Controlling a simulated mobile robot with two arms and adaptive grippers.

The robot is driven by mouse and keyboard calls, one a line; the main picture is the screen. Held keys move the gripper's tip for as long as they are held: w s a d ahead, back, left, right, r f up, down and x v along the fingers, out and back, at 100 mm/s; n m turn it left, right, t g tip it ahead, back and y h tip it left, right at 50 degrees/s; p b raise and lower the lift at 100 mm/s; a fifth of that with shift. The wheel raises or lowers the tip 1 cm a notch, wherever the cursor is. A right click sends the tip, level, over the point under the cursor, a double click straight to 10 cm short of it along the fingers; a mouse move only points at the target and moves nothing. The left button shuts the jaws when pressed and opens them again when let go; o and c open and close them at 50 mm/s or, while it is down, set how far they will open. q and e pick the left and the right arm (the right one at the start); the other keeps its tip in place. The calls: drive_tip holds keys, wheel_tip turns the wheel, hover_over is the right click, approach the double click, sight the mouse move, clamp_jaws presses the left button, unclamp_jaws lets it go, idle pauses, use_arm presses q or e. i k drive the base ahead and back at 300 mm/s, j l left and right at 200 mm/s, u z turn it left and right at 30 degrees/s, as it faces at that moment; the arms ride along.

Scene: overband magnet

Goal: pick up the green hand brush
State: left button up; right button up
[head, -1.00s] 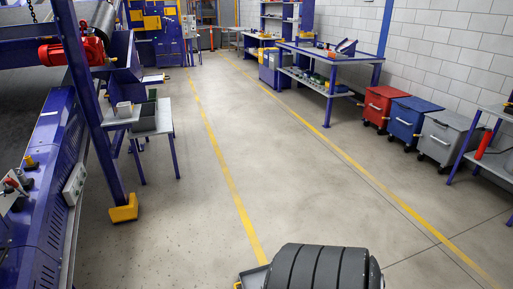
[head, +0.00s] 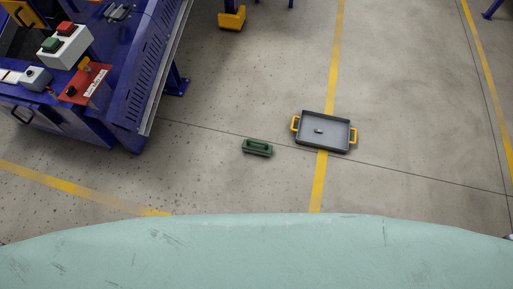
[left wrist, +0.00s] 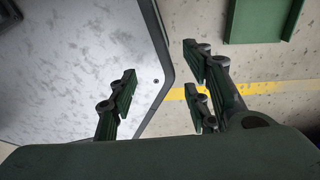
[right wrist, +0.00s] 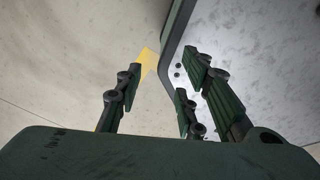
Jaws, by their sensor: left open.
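The green hand brush (head: 257,147) lies on the concrete floor in the head view, left of a grey tray and apart from it. Neither gripper shows in the head view. In the left wrist view my left gripper (left wrist: 163,92) is open, with nothing between its fingers. In the right wrist view my right gripper (right wrist: 167,90) has its fingers apart and is empty. I cannot make out the brush for certain in either wrist view; a dark green shape (left wrist: 264,18) at the top right of the left one is unclear.
A blue machine (head: 110,105) with a control box (head: 65,47) stands at the left. The floor around the brush is clear.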

sight(258, 146)
drive_tip(key=u, duration=1.85)
drive_tip(key=k+l+u, duration=0.1)
drive_tip(key=k+u, duration=0.2)
drive_tip(key=k, duration=0.15)
drive_tip(key=k+u, duration=0.35)
drive_tip(key=k+j, duration=0.05)
